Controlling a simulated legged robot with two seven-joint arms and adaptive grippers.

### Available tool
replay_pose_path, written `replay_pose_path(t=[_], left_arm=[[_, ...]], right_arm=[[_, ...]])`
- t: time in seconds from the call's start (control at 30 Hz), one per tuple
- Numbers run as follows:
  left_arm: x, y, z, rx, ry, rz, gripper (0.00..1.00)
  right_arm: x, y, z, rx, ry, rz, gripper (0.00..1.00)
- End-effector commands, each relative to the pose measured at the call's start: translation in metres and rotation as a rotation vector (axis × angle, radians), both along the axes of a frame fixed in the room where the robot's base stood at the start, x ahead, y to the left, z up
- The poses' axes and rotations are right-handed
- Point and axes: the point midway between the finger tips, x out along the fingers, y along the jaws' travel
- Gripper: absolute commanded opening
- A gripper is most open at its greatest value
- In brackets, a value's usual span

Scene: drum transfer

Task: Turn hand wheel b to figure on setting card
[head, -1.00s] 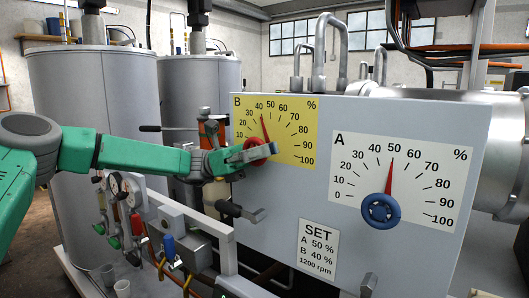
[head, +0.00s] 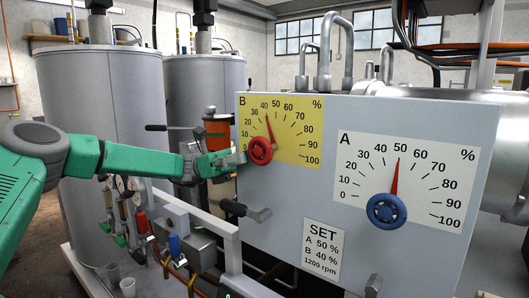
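Hand wheel b is the red wheel (head: 260,151) on the yellow dial plate B (head: 290,146). Its red needle (head: 268,128) points at about 40. The setting card (head: 322,248) below reads A 50 %, B 40 %, 1200 rpm. My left gripper (head: 240,158) is just left of the red wheel, its fingertips by the rim and the wheel's face uncovered. I cannot tell whether it touches the rim or how far its fingers are apart.
The blue wheel (head: 386,210) on white dial A (head: 408,180) has its needle near 50. Grey tanks (head: 100,150), gauges and valves stand to the left.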

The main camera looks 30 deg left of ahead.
Motion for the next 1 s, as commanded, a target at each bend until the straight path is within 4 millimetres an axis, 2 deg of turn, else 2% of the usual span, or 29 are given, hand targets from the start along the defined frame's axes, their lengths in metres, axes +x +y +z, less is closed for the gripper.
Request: replay_pose_path(t=[0.1, 0.33, 1.0], left_arm=[[0.003, 0.023, -0.009, 0.0, 0.001, 0.004, 0.38], [0.005, 0.046, -0.017, 0.001, 0.001, 0.002, 0.38], [0.005, 0.05, -0.019, 0.0, 0.0, 0.0, 0.38]], right_arm=[[0.0, 0.0, 0.0, 0.0, 0.0, 0.0, 0.4], [0.0, -0.001, 0.0, 0.001, 0.0, 0.0, 0.4], [0.002, 0.0, 0.0, 0.0, 0.002, 0.0, 0.4]])
